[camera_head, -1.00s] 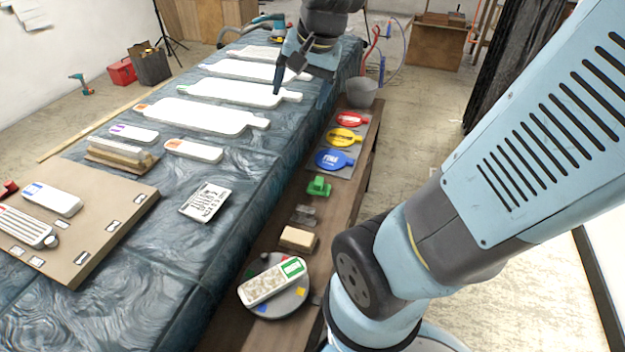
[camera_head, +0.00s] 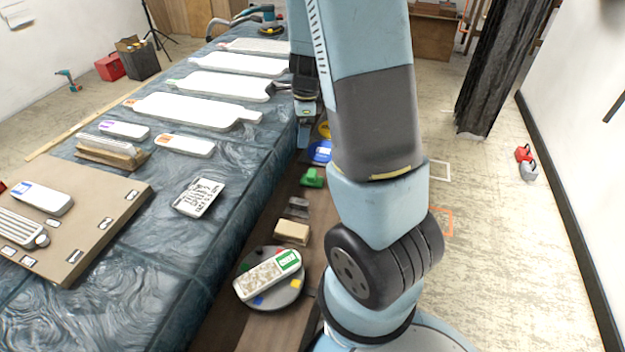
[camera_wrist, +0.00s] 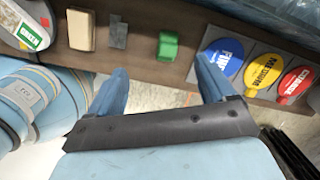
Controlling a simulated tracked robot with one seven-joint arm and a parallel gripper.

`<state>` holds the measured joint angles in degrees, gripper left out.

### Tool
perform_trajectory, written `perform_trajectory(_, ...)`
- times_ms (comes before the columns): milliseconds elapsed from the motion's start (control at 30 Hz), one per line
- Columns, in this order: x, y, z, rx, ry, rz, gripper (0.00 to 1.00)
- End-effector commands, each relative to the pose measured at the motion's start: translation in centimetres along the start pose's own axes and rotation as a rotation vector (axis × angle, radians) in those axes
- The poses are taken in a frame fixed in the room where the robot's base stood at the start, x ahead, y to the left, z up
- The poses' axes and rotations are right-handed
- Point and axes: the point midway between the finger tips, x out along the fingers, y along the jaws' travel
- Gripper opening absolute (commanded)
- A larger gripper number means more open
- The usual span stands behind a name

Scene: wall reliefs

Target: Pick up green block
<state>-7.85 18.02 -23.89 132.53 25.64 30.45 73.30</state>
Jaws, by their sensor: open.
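The green block (camera_head: 312,177) sits on the narrow brown wooden bench beside the blue-draped table. In the wrist view the green block (camera_wrist: 168,46) lies on the bench, beyond and between my fingertips. My gripper (camera_wrist: 162,78) is open and empty, its two blue fingers spread apart. In the head view my gripper (camera_head: 304,140) hangs above the bench, behind the green block, partly hidden by my own arm.
On the bench, a tan block (camera_wrist: 81,30) and a small grey piece (camera_wrist: 118,35) lie left of the green block. Blue (camera_wrist: 226,58), yellow (camera_wrist: 263,70) and red (camera_wrist: 295,80) discs lie right. A round grey tray (camera_head: 290,296) holds a white-and-green item.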

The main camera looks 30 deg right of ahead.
Motion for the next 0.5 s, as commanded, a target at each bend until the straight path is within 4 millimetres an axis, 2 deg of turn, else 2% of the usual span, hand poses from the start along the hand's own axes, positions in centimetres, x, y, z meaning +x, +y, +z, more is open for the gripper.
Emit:
perform_trajectory(33,1.4,-0.3,-0.6,0.058,0.019,0.012,0.83)
perform_trajectory(200,4.6,-1.0,-2.5,0.226,0.071,0.024,0.83)
perform_trajectory(500,7.1,-1.4,-3.8,0.336,0.108,0.026,0.83)
